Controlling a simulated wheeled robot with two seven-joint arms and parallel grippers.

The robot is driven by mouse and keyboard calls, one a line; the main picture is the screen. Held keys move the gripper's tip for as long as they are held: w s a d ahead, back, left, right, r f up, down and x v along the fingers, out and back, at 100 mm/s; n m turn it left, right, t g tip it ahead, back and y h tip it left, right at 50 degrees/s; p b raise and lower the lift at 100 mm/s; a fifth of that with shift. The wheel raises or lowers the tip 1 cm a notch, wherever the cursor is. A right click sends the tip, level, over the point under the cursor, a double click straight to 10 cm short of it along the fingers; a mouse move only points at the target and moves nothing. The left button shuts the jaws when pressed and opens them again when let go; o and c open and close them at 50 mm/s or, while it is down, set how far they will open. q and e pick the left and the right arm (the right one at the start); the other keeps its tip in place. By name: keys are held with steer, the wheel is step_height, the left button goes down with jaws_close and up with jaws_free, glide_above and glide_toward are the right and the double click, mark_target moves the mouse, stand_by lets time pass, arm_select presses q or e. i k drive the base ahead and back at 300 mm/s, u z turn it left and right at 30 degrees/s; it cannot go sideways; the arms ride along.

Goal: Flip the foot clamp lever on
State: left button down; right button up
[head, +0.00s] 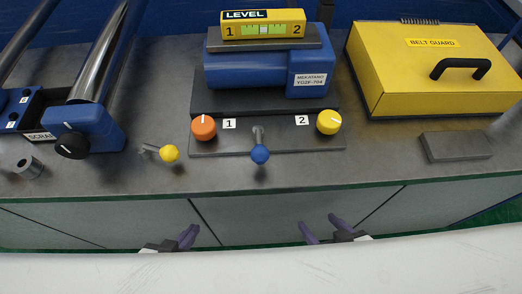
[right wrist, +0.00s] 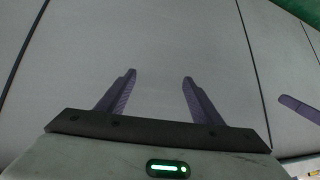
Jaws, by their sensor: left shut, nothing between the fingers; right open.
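Two ball-ended levers stand at the front of the bench in the head view. One has a blue ball (head: 260,154) and rises from the plate in front of the blue motor (head: 245,70). The other has a yellow ball (head: 169,153) and leans right, further left. No label marks either as the foot clamp lever. My left gripper (head: 188,237) is shut and empty, below the bench's front edge. My right gripper (head: 322,228) is open and empty, also below the edge, right of the blue lever. Its spread fingers show in the right wrist view (right wrist: 159,76).
An orange knob (head: 203,127) by label 1 and a yellow knob (head: 329,122) by label 2 flank the blue lever. A level (head: 263,26) sits on the motor. A yellow belt guard (head: 430,75) and grey block (head: 456,146) are right. A black knob (head: 72,145) is left.

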mark_target(259, 154)
steer(key=u, duration=0.1)
steer(key=k, duration=1.05)
steer(key=u, duration=0.45)
